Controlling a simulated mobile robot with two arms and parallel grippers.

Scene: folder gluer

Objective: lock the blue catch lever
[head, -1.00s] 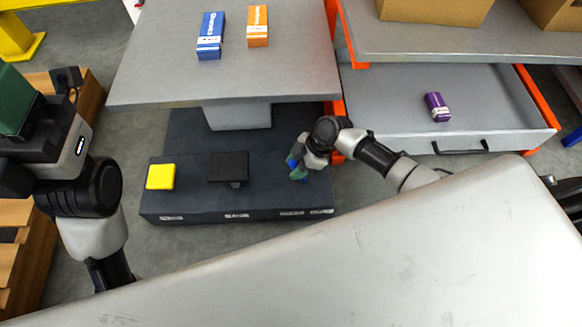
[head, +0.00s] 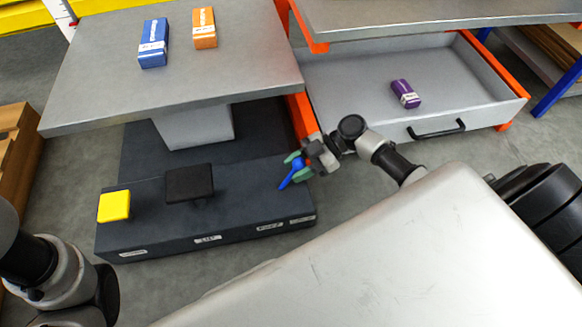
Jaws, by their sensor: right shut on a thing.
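The blue catch lever (head: 287,179) is at the right end of the dark machine base (head: 236,213). Its blue arm slants down to the left from my right gripper. My right gripper (head: 297,167), with green fingertips, is shut on the lever; the fingers partly hide it. In the lower left corner part of my left arm shows, but its gripper is out of view.
A yellow pad (head: 114,206) and a black pad (head: 189,182) sit on the base. A grey table (head: 170,85) above holds a blue box (head: 153,43) and an orange box (head: 204,28). An open drawer (head: 360,100) at right holds a purple box (head: 405,94).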

